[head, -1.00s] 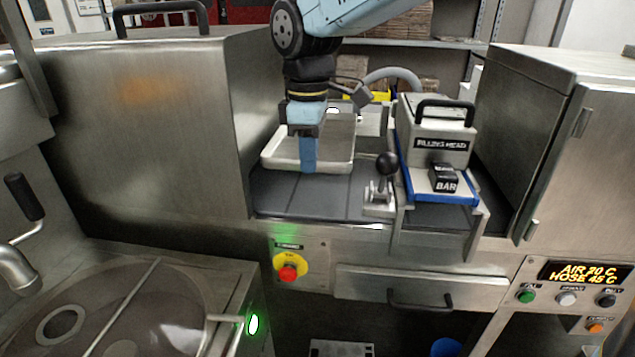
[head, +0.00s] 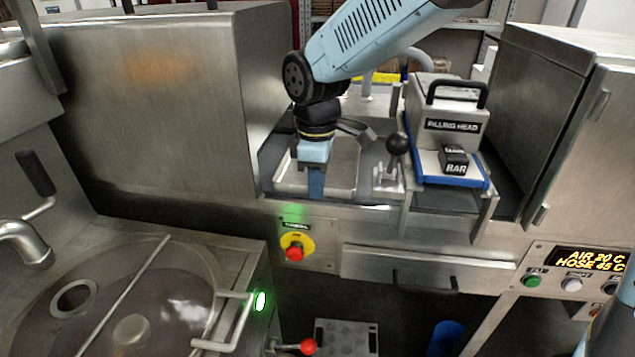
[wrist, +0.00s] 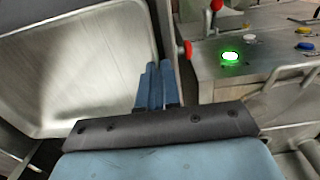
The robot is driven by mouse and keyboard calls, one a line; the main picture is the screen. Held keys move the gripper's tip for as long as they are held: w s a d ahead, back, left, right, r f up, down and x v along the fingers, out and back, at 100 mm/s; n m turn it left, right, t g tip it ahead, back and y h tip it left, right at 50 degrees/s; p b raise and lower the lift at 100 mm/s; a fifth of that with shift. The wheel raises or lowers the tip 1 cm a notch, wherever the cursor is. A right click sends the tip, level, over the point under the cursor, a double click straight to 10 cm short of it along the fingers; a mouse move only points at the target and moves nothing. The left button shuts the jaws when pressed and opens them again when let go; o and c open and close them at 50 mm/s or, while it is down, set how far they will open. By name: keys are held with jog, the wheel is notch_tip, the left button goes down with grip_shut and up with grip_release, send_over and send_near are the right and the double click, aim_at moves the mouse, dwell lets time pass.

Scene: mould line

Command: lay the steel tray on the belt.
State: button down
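The shallow steel tray (head: 340,168) lies low over the dark belt (head: 373,160), between the big steel cabinet and the filling head. It looks level; I cannot tell whether it rests fully on the belt or hovers just above it. My gripper (head: 316,188) is at the tray's near edge, pointing down. In the wrist view, the tray (wrist: 75,75) fills the upper left, and the blue fingers (wrist: 155,85) are close together at its rim. The fingers look shut on that rim, though the contact is partly hidden.
The filling head (head: 447,118) with its blue-edged base stands right of the tray. A black-knobbed lever (head: 397,146) rises between them. The steel cabinet (head: 150,110) walls off the left. A red emergency button (head: 295,252) sits on the front panel below.

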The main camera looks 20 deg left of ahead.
jog(key=c, duration=1.4)
grip_release()
jog(key=shift+o, duration=0.2)
jog(key=shift+r, duration=0.1)
notch_tip(320, 180, up, 12)
